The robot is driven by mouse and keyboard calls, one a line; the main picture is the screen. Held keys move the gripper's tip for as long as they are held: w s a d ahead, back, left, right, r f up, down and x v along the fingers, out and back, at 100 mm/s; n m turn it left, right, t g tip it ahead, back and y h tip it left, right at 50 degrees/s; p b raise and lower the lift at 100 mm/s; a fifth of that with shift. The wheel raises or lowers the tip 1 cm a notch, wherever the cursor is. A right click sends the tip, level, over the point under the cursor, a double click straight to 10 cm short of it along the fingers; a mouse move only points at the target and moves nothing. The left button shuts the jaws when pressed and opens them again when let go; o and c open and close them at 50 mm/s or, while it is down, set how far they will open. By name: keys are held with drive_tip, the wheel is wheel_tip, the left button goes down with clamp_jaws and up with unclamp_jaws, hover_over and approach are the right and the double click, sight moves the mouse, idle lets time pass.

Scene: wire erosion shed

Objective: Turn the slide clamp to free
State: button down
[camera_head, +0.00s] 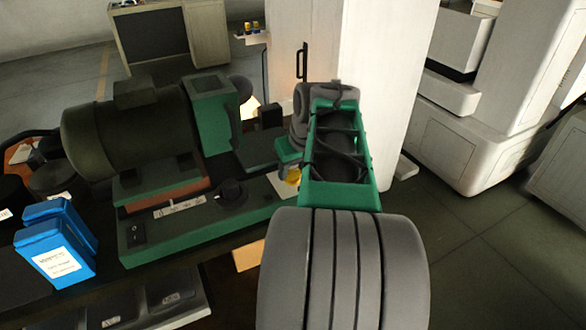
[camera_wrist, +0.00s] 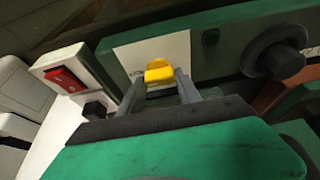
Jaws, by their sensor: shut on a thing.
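The slide clamp appears to be the yellow handle (camera_wrist: 158,71), in front of a white label plate (camera_wrist: 133,58) on the green machine's side. In the wrist view my gripper (camera_wrist: 163,78) has its two grey fingers on either side of the yellow handle, shut on it. The label's print is mostly hidden and too small to read. In the head view the yellow handle (camera_head: 292,175) shows small beside my green and grey arm, which hides most of the gripper and part of the machine (camera_head: 200,233).
A black knob (camera_wrist: 276,52) sits to the right of the clamp on the green housing. A red switch (camera_wrist: 62,79) is on a white box at left. Blue boxes (camera_head: 55,240) stand at the bench's left. A white column (camera_head: 385,90) rises behind my arm.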

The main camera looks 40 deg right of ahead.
idle(0.3)
drive_tip(key=n+y+p, duration=0.1)
drive_tip(key=n, duration=0.1)
drive_tip(key=n+p, duration=0.1)
drive_tip(key=n, duration=0.1)
drive_tip(key=shift+d+r+n+y, duration=0.1)
drive_tip(key=shift+d+n+y, duration=0.1)
drive_tip(key=shift+n+y, duration=0.2)
drive_tip(key=n+p, duration=0.1)
drive_tip(key=n, duration=0.1)
drive_tip(key=n+y+p, duration=0.1)
drive_tip(key=n, duration=0.1)
drive_tip(key=shift+d+n+y, duration=0.1)
drive_tip(key=shift+n+y, duration=0.2)
drive_tip(key=n+g+y+p, duration=0.1)
drive_tip(key=n+p, duration=0.1)
drive_tip(key=n, duration=0.2)
drive_tip(key=shift+w, duration=0.1)
drive_tip(key=shift+w+d+n+g+y+p, duration=0.1)
drive_tip(key=shift+n+g+y+p, duration=0.3)
drive_tip(key=shift+n, duration=0.7)
drive_tip(key=shift+n+g+y+p, duration=0.2)
drive_tip(key=shift+n+g+p, duration=0.35)
drive_tip(key=shift+n, duration=0.55)
drive_tip(key=c, duration=0.8)
unclamp_jaws()
drive_tip(key=shift+c, duration=0.2)
